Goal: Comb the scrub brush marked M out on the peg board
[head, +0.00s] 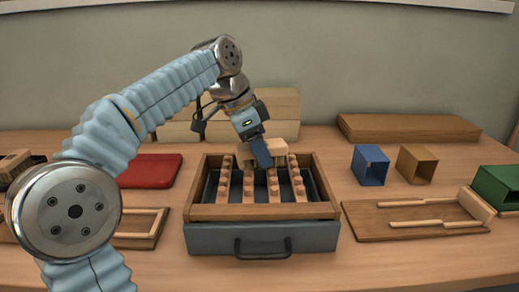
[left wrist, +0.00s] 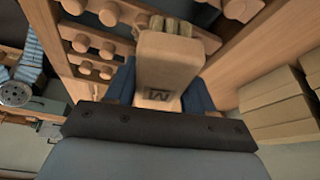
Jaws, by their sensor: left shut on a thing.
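The peg board (head: 330,208) is a wooden frame with several peg-studded rails, standing at the table's middle over a grey drawer base with a dark handle. My left gripper (head: 262,158) is at its far side, pointing down, shut on a pale wooden scrub brush (head: 288,155). In the left wrist view the brush (left wrist: 168,60) sits between the two blue fingers, with a dark M on its near end. Rows of pegs (left wrist: 92,45) show beside and below it. My right gripper is not in view.
A blue box (head: 369,168), a brown box (head: 417,167) and a green box (head: 497,187) stand right. A wooden tray (head: 375,228) holds thin sticks. A red slab (head: 155,170) lies left. Pale blocks (head: 285,104) stand behind, and a plank stack (head: 405,128) lies back right.

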